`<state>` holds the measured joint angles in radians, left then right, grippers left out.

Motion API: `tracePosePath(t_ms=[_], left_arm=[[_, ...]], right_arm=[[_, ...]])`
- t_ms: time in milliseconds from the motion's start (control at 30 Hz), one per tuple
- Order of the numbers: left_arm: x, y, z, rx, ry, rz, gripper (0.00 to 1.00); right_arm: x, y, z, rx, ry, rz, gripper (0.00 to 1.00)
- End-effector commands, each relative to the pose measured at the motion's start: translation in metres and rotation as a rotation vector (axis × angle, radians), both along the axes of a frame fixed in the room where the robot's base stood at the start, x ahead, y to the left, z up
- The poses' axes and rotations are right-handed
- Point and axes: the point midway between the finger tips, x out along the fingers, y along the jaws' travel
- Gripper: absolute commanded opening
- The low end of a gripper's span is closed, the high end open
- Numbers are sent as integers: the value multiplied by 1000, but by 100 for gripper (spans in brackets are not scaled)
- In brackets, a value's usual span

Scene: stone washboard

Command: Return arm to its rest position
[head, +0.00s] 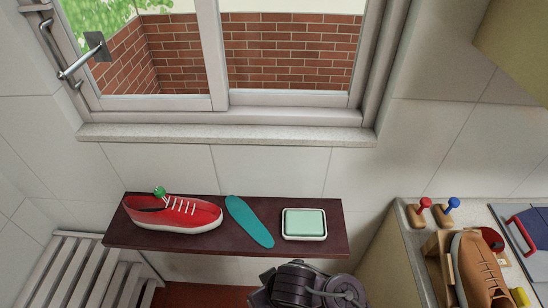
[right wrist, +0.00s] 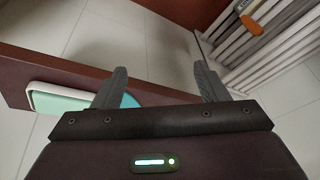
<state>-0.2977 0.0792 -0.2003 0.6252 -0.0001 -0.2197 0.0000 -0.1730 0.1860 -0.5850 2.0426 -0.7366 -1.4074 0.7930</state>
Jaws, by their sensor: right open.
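My right gripper (right wrist: 160,70) is open and empty in the right wrist view, its two fingers spread wide over the edge of a dark brown shelf (head: 120,235). In the head view, only a dark arm part of mine shows at the bottom centre, in front of the shelf; the fingertips cannot be made out there. My left gripper is in neither view. On the shelf stand a red shoe (head: 180,213) with white laces, a teal insole (head: 249,222) and a white dish (head: 304,238) with pale green soap (head: 304,223). The dish also shows in the wrist view (right wrist: 32,100), left of the fingers.
A slatted white rack (head: 70,272) stands at the lower left. At right, a counter (head: 412,240) holds a brown shoe (head: 478,268), red-knobbed (head: 424,203) and blue-knobbed (head: 453,203) wooden tools. A window sill (head: 225,134) runs above the shelf. The wall between is clear.

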Motion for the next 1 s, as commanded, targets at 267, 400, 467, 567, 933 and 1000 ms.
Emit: tracePosePath(t_ms=[267,400,467,567,933,1000], left_arm=[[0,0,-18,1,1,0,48],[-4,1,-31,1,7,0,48],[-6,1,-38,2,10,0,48],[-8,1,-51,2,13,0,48],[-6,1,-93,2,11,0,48],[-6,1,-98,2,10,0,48]], right_arm=[[4,-8,-88,42,103,-45,67],[2,-21,-154,67,158,-88,67],[-1,-30,-190,77,182,-118,67],[-13,-54,-259,87,213,-179,67],[-135,-183,-466,-47,216,-354,67],[-163,-204,-486,-87,211,-364,67]])
